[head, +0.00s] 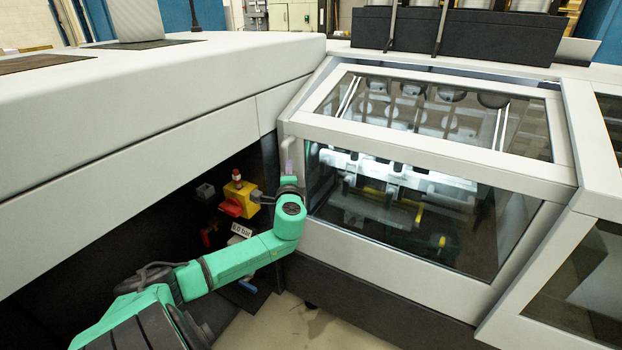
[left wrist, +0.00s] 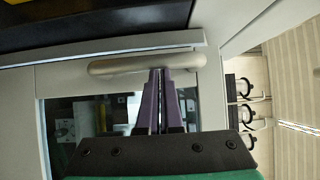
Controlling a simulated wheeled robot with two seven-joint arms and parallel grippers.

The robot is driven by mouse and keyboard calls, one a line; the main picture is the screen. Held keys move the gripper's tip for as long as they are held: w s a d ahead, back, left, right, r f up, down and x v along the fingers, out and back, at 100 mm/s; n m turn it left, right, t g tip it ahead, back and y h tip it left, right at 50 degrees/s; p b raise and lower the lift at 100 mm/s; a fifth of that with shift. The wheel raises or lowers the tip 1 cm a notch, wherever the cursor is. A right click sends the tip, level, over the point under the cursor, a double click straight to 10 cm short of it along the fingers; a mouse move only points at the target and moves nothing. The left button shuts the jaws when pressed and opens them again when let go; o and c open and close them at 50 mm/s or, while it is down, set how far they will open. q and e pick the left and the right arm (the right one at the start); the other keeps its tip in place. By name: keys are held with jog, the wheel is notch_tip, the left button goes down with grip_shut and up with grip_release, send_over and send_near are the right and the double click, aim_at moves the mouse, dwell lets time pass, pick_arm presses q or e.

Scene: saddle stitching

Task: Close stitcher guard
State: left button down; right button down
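The stitcher guard (head: 430,148) is a light grey frame with dark glass panes, at the right of the head view. It sits low over the stitching unit, and a narrow dark strip shows along its top edge. Its rounded grey handle (left wrist: 115,67) crosses the upper part of the left wrist view. My left gripper (head: 289,163) is at the guard's left edge. Its purple fingers (left wrist: 160,72) are together, with the tips at the lower edge of the handle; I cannot tell whether they touch it. My right gripper is not in view.
A yellow box with a red knob (head: 237,198) is beside my left forearm, in the dark recess under the long grey machine housing (head: 150,95). Another glazed panel (head: 590,280) adjoins at the right. Bare floor (head: 300,325) shows below.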

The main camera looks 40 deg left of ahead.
pick_arm(q)
jog(key=a, duration=0.1)
jog(key=s+a, duration=0.1)
jog(key=a, duration=0.1)
jog(key=shift+a+r, duration=0.1)
jog(key=shift+a, duration=0.1)
jog(key=v, duration=1.4)
jog(key=shift+d, duration=0.35)
jog(key=shift+s+f, duration=0.15)
jog(key=shift+f, duration=0.05)
